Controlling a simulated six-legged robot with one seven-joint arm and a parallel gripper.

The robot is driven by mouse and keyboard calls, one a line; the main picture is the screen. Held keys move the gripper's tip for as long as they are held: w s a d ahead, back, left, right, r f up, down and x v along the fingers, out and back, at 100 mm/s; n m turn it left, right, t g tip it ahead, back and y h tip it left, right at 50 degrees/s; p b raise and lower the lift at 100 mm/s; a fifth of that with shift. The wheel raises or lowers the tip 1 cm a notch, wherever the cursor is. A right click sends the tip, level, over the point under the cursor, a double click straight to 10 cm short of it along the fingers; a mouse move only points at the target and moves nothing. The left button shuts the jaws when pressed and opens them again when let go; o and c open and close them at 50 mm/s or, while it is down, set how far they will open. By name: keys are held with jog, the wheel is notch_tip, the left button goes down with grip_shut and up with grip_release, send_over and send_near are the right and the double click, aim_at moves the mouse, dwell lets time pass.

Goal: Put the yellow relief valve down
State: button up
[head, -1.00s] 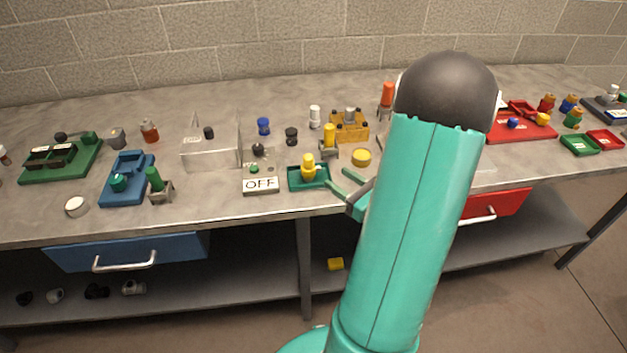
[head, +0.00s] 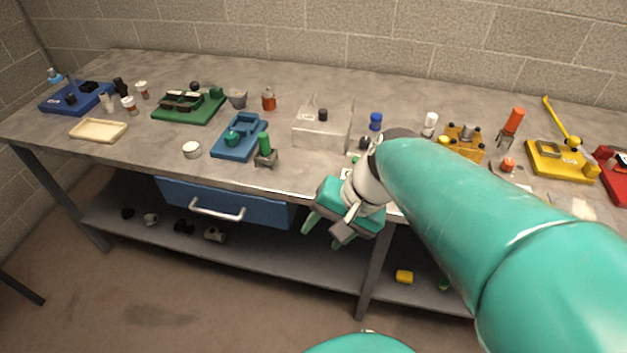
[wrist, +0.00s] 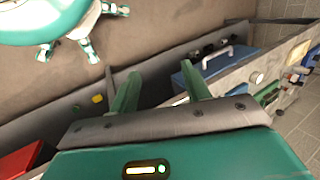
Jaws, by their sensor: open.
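My gripper (head: 322,233) is open and hangs in front of the table's front edge, pointing down and left. In the wrist view, its two green fingers (wrist: 160,70) are apart with nothing between them. I cannot make out the yellow relief valve on the tabletop now; my arm covers the area where a yellow part stood in a small green tray a second ago. A small yellow block (head: 404,277) lies on the lower shelf, and it also shows in the wrist view (wrist: 97,98); I cannot tell that it is a valve.
The blue drawer (head: 225,203) with its handle is left of my gripper, under the table (head: 85,165). A blue fixture (head: 238,138), a green-topped part (head: 265,150), a white cap (head: 192,150) and a clear box (head: 322,128) stand behind the edge. Bare tabletop lies at left front.

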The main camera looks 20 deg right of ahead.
notch_tip(320, 180, up, 6)
jog(key=s+n+t+h, duration=0.1)
jog(key=n+t+h, duration=0.2)
jog(key=n, duration=0.4)
jog(key=shift+r+h, duration=0.25)
jog(key=shift+h, duration=0.55)
jog(key=shift+a, duration=0.1)
